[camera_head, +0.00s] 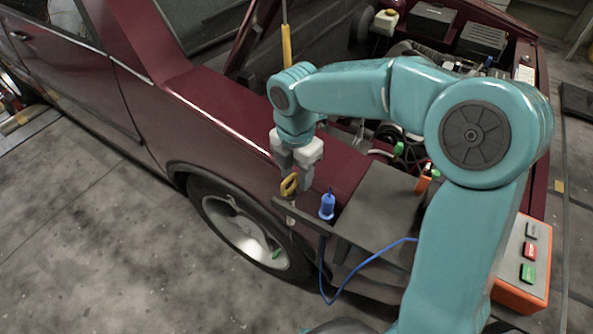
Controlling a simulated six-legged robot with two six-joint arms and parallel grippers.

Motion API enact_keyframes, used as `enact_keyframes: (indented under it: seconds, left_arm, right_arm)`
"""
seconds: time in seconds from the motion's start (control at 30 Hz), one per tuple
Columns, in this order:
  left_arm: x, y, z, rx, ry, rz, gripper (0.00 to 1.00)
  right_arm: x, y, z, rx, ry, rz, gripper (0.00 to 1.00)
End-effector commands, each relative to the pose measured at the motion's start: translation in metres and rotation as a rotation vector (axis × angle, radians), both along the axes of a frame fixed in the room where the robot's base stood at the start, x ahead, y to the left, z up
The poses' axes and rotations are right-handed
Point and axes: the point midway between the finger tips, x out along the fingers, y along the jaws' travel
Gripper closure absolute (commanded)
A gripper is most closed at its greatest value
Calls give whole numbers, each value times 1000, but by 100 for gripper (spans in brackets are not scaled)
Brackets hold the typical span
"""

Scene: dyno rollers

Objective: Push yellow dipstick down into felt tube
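A short pale tube (291,218), which looks like the felt tube, hangs below the bar under the handle. The dipstick's shaft is hidden, so its depth in the tube cannot be told. My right gripper (292,173) points down from above, its grey fingers close together at the yellow handle and apparently shut on it. My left gripper is not in view.
A blue plug (327,205) with a blue cable stands on the bar, close to the right of the handle. A dark flat panel (385,212) lies further right. The maroon car fender (240,118) is behind. An orange button box (526,262) stands at the right.

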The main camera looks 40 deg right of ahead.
Motion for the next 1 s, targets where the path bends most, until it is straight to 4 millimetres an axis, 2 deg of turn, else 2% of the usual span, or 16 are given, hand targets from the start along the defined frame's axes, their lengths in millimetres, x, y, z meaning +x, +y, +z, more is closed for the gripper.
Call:
enact_keyframes:
  seconds: [0.17,0.27,0.7,0.83,1.0]
  left_arm:
    - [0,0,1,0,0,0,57]
    - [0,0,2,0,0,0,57]
    - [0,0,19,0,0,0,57]
    - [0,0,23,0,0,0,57]
    - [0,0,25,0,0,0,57]
  right_arm:
    - [0,0,3,0,-1,0,57]
    - [1,0,15,0,-3,0,57]
    - [2,0,126,0,-4,1,57]
    - [2,0,148,0,-3,0,57]
    - [2,0,162,0,0,1,57]
